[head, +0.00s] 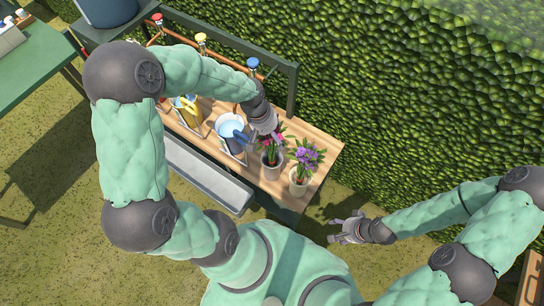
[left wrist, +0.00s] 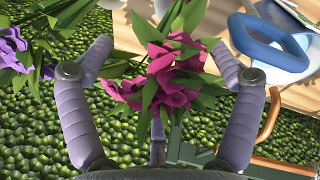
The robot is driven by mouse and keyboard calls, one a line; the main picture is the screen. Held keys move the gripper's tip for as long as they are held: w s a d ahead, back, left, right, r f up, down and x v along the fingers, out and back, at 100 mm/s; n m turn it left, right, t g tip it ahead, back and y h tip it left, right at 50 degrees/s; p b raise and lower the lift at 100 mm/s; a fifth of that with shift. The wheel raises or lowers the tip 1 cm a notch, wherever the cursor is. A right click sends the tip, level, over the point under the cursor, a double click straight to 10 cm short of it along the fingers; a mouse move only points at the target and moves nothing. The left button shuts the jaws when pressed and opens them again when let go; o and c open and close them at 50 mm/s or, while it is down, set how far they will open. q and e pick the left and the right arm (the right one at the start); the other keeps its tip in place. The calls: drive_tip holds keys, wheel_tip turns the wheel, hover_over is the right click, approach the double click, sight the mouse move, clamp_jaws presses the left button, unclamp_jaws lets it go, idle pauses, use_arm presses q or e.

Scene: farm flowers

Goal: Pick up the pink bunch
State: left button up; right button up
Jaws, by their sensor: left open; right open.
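The pink bunch (head: 270,141) has magenta blooms and green leaves and stands in a grey pot (head: 271,168) on the wooden bench. In the left wrist view the pink bunch (left wrist: 172,75) lies between my spread fingers. My left gripper (head: 272,132) is open above and around the bunch's top, and partly hides it in the head view. The left gripper's fingers (left wrist: 158,95) show on both sides of the blooms in the left wrist view; I cannot tell whether they touch it. My right gripper (head: 345,228) is open and empty, away from the bench over the grass.
A purple bunch (head: 306,156) in a pale pot (head: 299,182) stands close to the right. A watering can with a blue handle (head: 230,126) stands just left. A yellow can (head: 187,108) is farther left. A green rail (head: 290,92) and hedge (head: 420,80) are behind.

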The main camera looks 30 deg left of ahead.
use_arm(q)
drive_tip(key=shift+x, duration=1)
drive_tip(key=c, duration=1.8)
drive_tip(key=shift+o, duration=0.2)
drive_tip(key=shift+r, duration=0.1)
drive_tip(key=w+d+r+p+v, duration=0.1)
drive_tip(key=w+d+p+v, duration=0.1)
drive_tip(key=v, duration=1.5)
drive_tip(key=shift+d+r+p, duration=0.25)
drive_tip(key=shift+d+p, duration=0.4)
drive_tip(key=shift+p, duration=0.05)
drive_tip(key=shift+w, duration=0.2)
